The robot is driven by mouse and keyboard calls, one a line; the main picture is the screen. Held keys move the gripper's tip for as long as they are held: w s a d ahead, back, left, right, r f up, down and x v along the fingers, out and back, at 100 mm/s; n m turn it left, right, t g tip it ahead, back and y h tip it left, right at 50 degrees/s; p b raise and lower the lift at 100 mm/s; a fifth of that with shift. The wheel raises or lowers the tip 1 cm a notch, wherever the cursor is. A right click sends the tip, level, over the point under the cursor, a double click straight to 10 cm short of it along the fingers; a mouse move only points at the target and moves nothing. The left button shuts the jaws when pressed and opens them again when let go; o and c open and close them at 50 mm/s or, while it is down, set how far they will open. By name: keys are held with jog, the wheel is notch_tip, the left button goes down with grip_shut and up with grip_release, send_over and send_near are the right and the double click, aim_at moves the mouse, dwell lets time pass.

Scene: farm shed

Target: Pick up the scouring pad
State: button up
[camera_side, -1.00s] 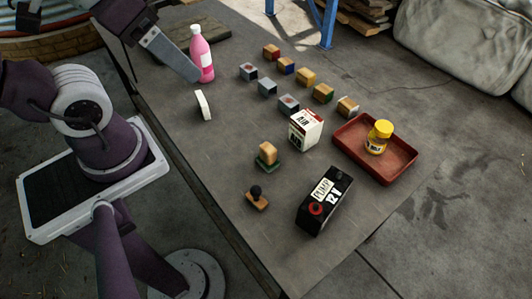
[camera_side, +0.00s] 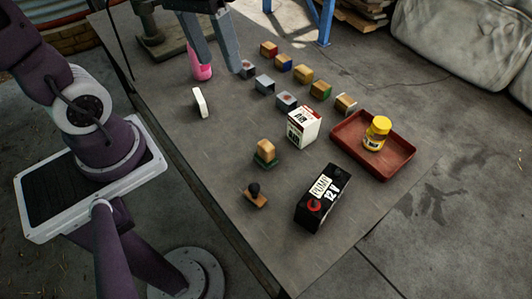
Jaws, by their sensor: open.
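A flat dark green pad (camera_side: 266,162), which looks like the scouring pad, lies on the table near the middle of the view. A tan block (camera_side: 265,147) sits on top of it and hides most of its upper face. My gripper (camera_side: 222,68) is open and empty, pointing down near the back left of the table. It is well behind and left of the pad, apart from it. Its fingers partly hide the pink bottle (camera_side: 200,72); I cannot tell whether they touch it.
A white piece (camera_side: 199,102) stands left of the pad. A dark-knobbed stamp (camera_side: 255,194), black pump box (camera_side: 320,198) and white-red carton (camera_side: 304,127) are near the pad. Several small blocks (camera_side: 303,73) stand in rows behind. A red tray (camera_side: 400,163) holds a yellow jar (camera_side: 377,132).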

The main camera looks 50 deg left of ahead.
jog(key=w+a+f+n+g+h, duration=0.2)
jog(key=w+f+n+g+h, duration=0.1)
jog(key=w+f, duration=0.4)
jog(key=n+h, duration=0.7)
jog(key=n, duration=0.2)
send_over(271, 156)
jog(key=a, duration=0.7)
notch_tip(271, 156, down, 20)
jog(key=f+n, duration=0.1)
jog(key=f, duration=0.1)
jog(key=f+n+t+h, duration=0.1)
jog(key=f, duration=0.1)
jog(key=f+n, duration=0.1)
jog(key=f, duration=0.1)
jog(key=shift+s+d+f+t+h, duration=0.15)
jog(key=shift+d+f+t+h, duration=0.15)
jog(key=shift+f, duration=0.1)
jog(key=shift+d+f, duration=0.25)
jog(key=shift+f, duration=0.05)
jog(key=x, duration=0.6)
jog(key=shift+w+d+r, duration=0.2)
jog(key=shift+d, duration=0.2)
grip_shut()
